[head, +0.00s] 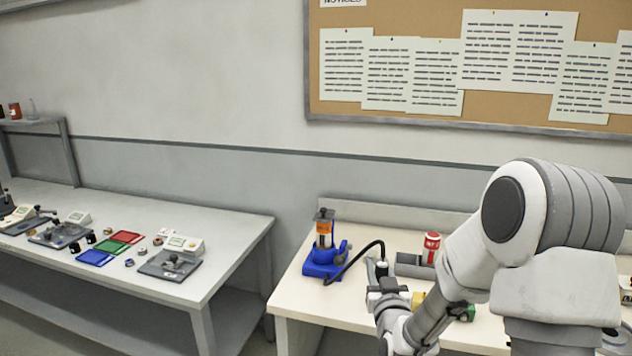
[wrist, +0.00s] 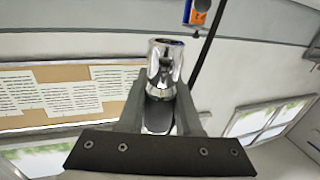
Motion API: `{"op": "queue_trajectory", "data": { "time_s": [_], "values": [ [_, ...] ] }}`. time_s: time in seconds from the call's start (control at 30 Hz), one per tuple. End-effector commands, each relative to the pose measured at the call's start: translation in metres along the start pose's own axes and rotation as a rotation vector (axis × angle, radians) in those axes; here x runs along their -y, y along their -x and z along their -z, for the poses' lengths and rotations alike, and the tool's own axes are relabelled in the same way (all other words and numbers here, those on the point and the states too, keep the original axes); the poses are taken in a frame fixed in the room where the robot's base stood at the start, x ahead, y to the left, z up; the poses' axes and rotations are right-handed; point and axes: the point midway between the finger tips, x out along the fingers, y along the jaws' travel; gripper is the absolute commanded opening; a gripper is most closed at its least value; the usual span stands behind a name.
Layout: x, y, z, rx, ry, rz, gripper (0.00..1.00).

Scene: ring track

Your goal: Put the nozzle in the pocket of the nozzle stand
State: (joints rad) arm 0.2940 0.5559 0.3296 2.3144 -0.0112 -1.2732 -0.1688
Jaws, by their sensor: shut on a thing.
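My gripper (head: 382,282) is shut on the nozzle. In the wrist view the nozzle (wrist: 166,66) is a shiny metal cylinder between the two fingers (wrist: 160,105), its open end pointing away from my gripper. In the head view only a small part of the nozzle (head: 382,268) shows above the fingers. A blue stand (head: 322,266) with an orange-labelled canister (head: 323,236) is on the bench, left of my gripper and apart from it. A black hose (head: 352,262) arches from it towards my gripper. I cannot tell where the nozzle stand's pocket is.
A red can (head: 430,248) and a dark grey block (head: 408,265) are behind my gripper on the cream bench (head: 296,292). Yellow and green pieces lie partly hidden by my arm. Another table (head: 240,232) at left holds trays and instruments. The bench's front left is clear.

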Motion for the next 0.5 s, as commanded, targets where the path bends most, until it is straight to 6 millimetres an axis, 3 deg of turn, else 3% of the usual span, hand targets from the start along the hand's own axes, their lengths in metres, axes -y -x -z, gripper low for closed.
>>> {"op": "queue_trajectory", "data": {
  "time_s": [0.17, 0.5],
  "values": [
    [-0.001, 0.004, -0.012, 0.004, -0.001, 0.000, 0.00],
    [0.000, 0.038, -0.092, 0.007, 0.000, 0.001, 0.00]
  ]
}}
